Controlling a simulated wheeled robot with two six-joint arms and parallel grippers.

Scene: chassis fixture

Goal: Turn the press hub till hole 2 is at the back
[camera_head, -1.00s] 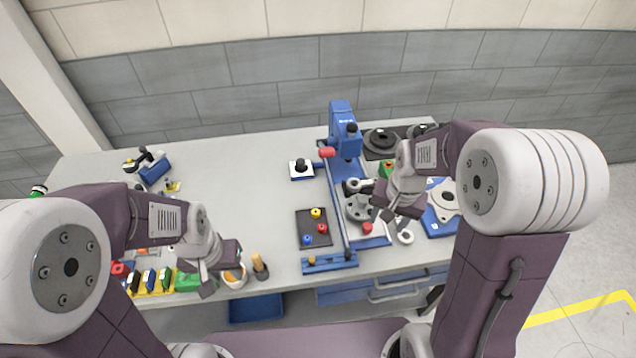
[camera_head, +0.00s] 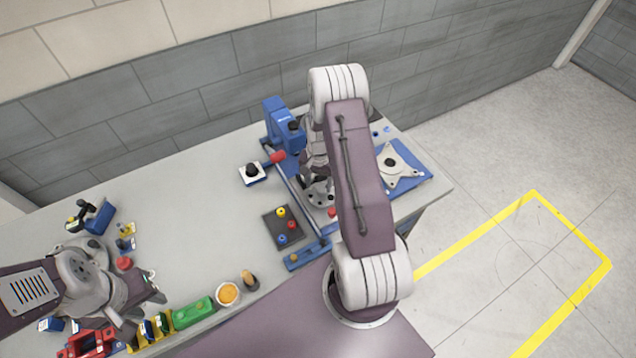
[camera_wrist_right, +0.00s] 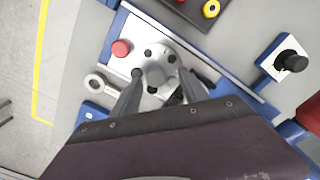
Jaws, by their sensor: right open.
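The press hub is a grey disc with several dark holes. In the head view the hub (camera_head: 320,196) shows partly beneath my right arm. In the right wrist view the hub (camera_wrist_right: 158,62) lies between the two fingers. My right gripper (camera_wrist_right: 162,84) is open over the hub, a finger on each side; I cannot tell whether they touch it. In the head view my right gripper (camera_head: 317,182) is mostly hidden by its arm. No hole numbers are readable. My left gripper (camera_head: 150,298) is at the lower left, away from the hub; its jaws are unclear.
A blue press (camera_head: 279,122) stands behind the hub, with a red-ended handle. A red knob (camera_wrist_right: 121,48) and a ring-ended part (camera_wrist_right: 96,83) lie beside the hub. A dark tray (camera_head: 283,228) with coloured pegs is to its left. A blue plate (camera_head: 408,168) is at right.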

